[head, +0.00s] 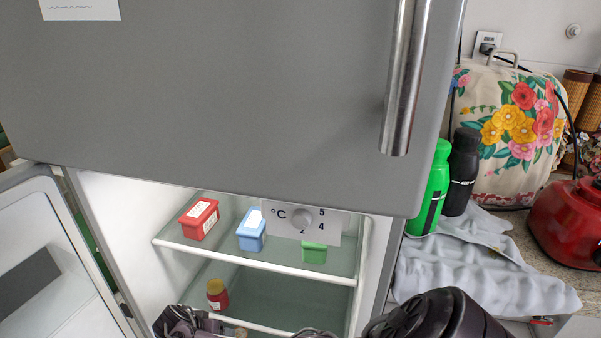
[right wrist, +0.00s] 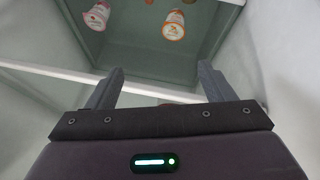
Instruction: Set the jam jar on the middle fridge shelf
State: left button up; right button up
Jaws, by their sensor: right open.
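A small red jar with a yellowish lid, which looks like the jam jar (head: 217,295), stands upright on the middle fridge shelf (head: 285,270), towards its left side. My right gripper (right wrist: 160,70) is open, its two fingers apart and pointing into the fridge. No jar shows held between its fingertips. A small brownish patch shows low between the fingers, too hidden to name. In the head view, dark parts of my arms cover the bottom edge, close below the jar. My left gripper cannot be made out.
The top shelf (head: 262,263) holds a red box (head: 200,219), a blue box (head: 251,230) and a green box (head: 314,252). A tan lid (head: 240,332) shows at the lower edge. Cups (right wrist: 173,25) stand deeper inside. The open door (head: 50,260) is left; bottles (head: 430,190) stand right.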

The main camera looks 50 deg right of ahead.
jog(key=s+a+f+n+y, duration=0.25)
jog(key=s+f+n, duration=0.35)
jog(key=s+f, duration=0.75)
jog(key=s+a+f+n+y, duration=0.1)
jog(key=s+f, duration=0.4)
jog(key=s, duration=0.6)
jog(key=s+a+f+n+y, duration=0.2)
jog(key=s+a+f+n, duration=0.2)
jog(key=s, duration=0.7)
notch_tip(320, 180, down, 2)
jog(key=n, duration=0.2)
jog(key=shift+s+a+f+n+t, duration=0.2)
jog(key=shift+s+n+t, duration=0.1)
jog(key=shift+s+t, duration=0.1)
jog(key=shift+d+y, duration=0.1)
jog(key=shift+y, duration=0.15)
